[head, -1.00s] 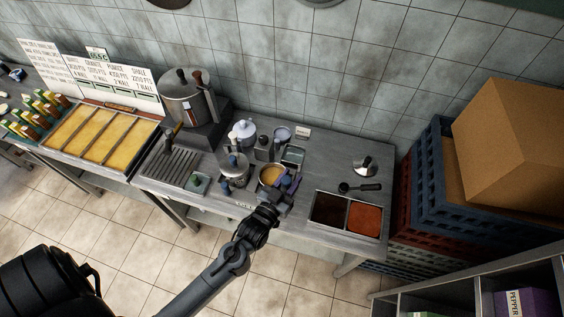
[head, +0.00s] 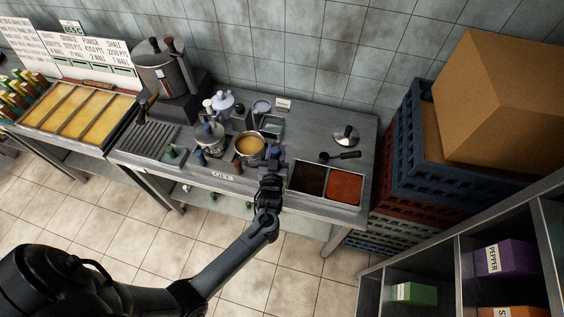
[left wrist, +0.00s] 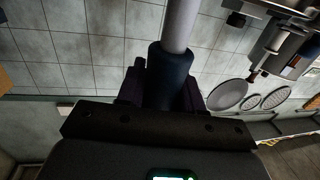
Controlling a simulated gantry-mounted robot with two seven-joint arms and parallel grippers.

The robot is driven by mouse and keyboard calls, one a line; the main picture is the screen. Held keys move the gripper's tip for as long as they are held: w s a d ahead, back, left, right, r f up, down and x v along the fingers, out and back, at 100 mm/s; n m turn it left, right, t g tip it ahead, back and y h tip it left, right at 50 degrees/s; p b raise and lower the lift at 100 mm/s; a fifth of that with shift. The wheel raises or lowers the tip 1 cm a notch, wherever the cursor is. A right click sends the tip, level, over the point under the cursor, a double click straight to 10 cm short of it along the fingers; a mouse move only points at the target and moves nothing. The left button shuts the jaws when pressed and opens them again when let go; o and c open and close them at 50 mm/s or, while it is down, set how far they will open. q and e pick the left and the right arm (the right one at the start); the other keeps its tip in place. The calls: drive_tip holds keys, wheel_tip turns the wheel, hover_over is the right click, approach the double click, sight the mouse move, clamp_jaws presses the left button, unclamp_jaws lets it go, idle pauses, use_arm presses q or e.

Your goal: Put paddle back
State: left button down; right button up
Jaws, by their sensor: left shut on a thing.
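My left gripper (head: 274,160) is at the front of the steel counter, just right of a pot of yellow liquid (head: 250,145). In the left wrist view its dark purple fingers (left wrist: 163,85) are shut around a dark blue grip with a pale grey shaft (left wrist: 181,22), which looks like the paddle's handle. The shaft runs up out of the picture, so its far end is hidden. In the head view the held thing is small and mostly covered by the gripper. My right gripper is not in view.
Lidded pots (head: 209,136) stand left of the yellow pot. Stacked crates (head: 405,185) flank the counter's right end. A shelf unit (head: 455,270) is at lower right.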

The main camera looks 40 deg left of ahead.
use_arm(q)
drive_tip(key=shift+w+a+f+n+g+y+b, duration=0.3)
drive_tip(key=shift+w+a+f+n+g+y, duration=0.15)
drive_tip(key=shift+a+f+y, duration=0.2)
drive_tip(key=shift+f, duration=0.1)
drive_tip(key=shift+f+b, duration=2.45)
drive_tip(key=shift+f, duration=0.5)
drive_tip(key=shift+f+b, duration=0.45)
drive_tip(key=shift+f, duration=0.05)
drive_tip(key=c, duration=0.7)
unclamp_jaws()
drive_tip(key=shift+o, duration=0.2)
drive_tip(key=shift+f, duration=0.1)
drive_tip(key=shift+s, duration=0.1)
